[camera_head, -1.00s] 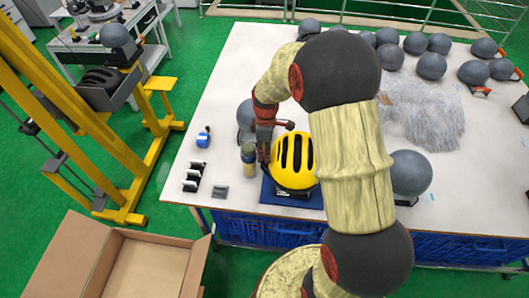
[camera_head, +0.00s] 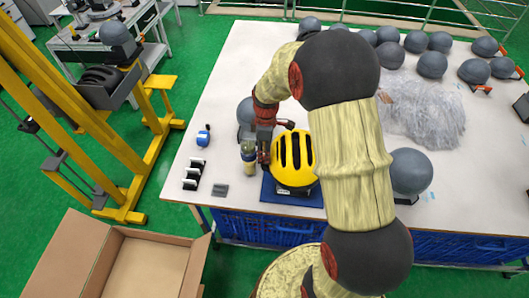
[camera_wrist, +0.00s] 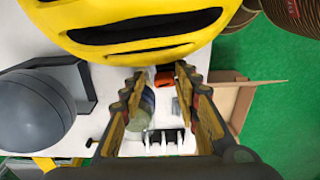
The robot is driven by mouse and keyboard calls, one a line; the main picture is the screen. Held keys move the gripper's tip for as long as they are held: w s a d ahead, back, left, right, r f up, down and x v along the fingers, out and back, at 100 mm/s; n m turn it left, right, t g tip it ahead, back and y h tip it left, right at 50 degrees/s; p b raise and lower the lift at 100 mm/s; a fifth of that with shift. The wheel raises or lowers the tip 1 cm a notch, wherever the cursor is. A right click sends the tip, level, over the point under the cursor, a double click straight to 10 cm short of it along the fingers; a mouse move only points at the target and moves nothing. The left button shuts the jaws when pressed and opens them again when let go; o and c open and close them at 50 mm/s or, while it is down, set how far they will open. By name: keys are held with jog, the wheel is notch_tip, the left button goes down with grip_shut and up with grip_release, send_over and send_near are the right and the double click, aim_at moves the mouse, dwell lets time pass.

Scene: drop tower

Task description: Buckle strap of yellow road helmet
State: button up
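The yellow road helmet (camera_head: 292,178) with dark vent slots sits on a blue mat (camera_head: 268,191) near the table's front edge. It fills the top of the wrist view (camera_wrist: 150,50). My gripper (camera_head: 264,152) is beside the helmet's left side, pointing down. In the wrist view my gripper (camera_wrist: 159,76) has its two fingers apart. A small orange-red piece (camera_wrist: 164,79) shows between the fingertips, just below the helmet's edge, with gaps on both sides. It may be the buckle, but I cannot tell. The strap cannot be made out.
A grey head form (camera_wrist: 35,110) stands close beside the fingers. A jar (camera_head: 248,158), a blue bottle (camera_head: 203,138), a black-and-white rack (camera_head: 193,175) and a grey block (camera_head: 220,190) stand left of the helmet. An open cardboard box (camera_head: 150,265) is in front. Several grey head forms fill the back.

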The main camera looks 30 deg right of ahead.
jog(key=shift+o, duration=1)
jog(key=shift+r, duration=0.25)
notch_tip(320, 180, up, 12)
jog(key=shift+d+f, duration=0.25)
jog(key=shift+w, duration=0.1)
